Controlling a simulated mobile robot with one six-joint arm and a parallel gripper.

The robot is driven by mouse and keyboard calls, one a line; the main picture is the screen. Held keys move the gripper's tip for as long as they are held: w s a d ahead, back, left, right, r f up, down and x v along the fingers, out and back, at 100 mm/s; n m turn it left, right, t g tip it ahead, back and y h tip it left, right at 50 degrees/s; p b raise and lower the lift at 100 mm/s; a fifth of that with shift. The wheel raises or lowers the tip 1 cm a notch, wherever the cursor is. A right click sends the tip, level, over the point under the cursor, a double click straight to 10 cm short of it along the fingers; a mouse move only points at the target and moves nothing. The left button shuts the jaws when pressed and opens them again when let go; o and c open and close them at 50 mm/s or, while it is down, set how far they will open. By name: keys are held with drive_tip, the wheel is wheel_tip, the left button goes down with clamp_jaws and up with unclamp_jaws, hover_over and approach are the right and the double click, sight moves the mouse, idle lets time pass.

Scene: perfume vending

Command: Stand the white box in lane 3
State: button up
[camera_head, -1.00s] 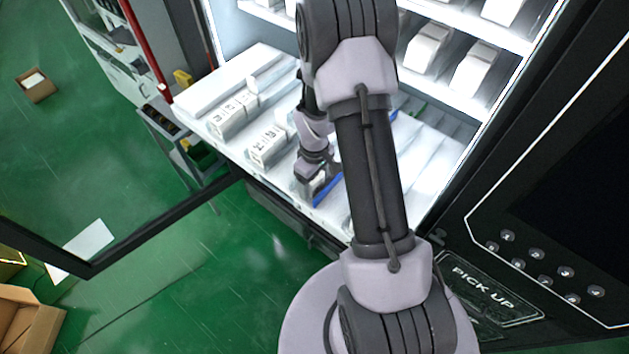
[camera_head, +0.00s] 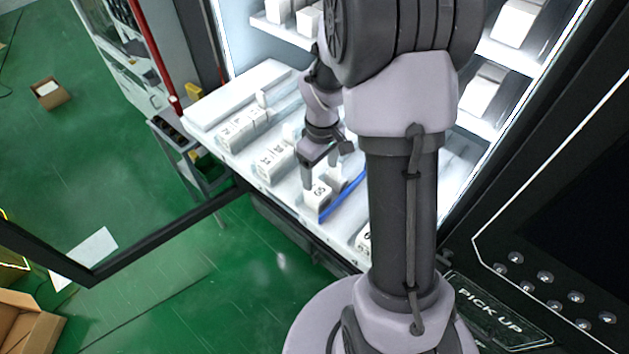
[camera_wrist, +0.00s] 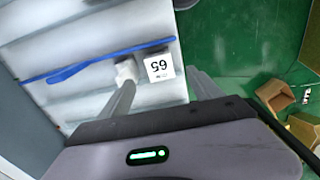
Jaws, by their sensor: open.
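A white box (camera_head: 318,196) with a printed number on its face stands at the front edge of the lit white shelf (camera_head: 208,112), left of a blue strip (camera_head: 345,192). It also shows in the wrist view (camera_wrist: 160,67), between and just beyond my fingertips. A second white piece (camera_wrist: 126,70) is beside it, partly behind my left finger. My gripper (camera_head: 325,165) is open and empty, above and behind the numbered box. In the wrist view its fingers (camera_wrist: 163,88) are spread apart. No lane number can be read.
More white boxes (camera_head: 272,160) stand in rows to the left on the shelf. Another white box (camera_head: 363,240) is partly hidden by my arm on the right. An open glass door frame (camera_head: 150,238) juts out at left. Upper shelves hold boxes (camera_head: 517,22).

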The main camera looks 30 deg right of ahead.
drive_tip(key=s+a+r+m+t, duration=0.2)
drive_tip(key=a+r, duration=0.3)
drive_tip(key=r, duration=0.5)
drive_tip(key=s+a+r+m+t+y, duration=0.1)
drive_tip(key=s+a+r+m+t, duration=0.15)
drive_tip(key=s+a+r, duration=0.45)
drive_tip(key=s+a+r+m+t+y, duration=0.1)
drive_tip(key=s+a+r+m, duration=0.3)
drive_tip(key=s, duration=0.4)
wheel_tip(320, 180, down, 33)
drive_tip(key=b, duration=3.3)
drive_tip(key=shift+w+a, duration=0.15)
drive_tip(key=shift+w, duration=0.05)
drive_tip(key=shift+c, duration=0.4)
